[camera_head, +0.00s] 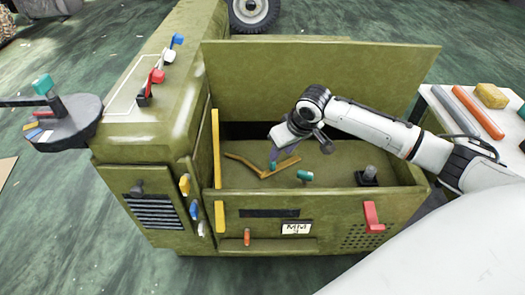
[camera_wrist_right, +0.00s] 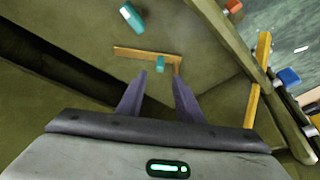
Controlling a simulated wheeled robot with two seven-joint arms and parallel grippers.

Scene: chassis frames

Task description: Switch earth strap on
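A brown-yellow strip, bent in an angle, lies on the floor of the open green box; its arm (camera_head: 284,167) shows in the head view. It also shows in the wrist view (camera_wrist_right: 137,53), with a small teal piece (camera_wrist_right: 160,63) at it near its corner. I cannot tell for sure that this is the earth strap. My right gripper (camera_head: 273,165) reaches down into the box over the strip. In the wrist view its purple fingers (camera_wrist_right: 160,85) are apart, with nothing between them; the teal piece lies just ahead of the tips. My left gripper is out of view.
A teal-topped knob (camera_head: 305,175) and a dark knob (camera_head: 369,174) stand in the box. The raised lid (camera_head: 320,75) is behind my right arm. The front wall carries a red handle (camera_head: 372,217). Coloured levers (camera_head: 157,77) are on the left ledge.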

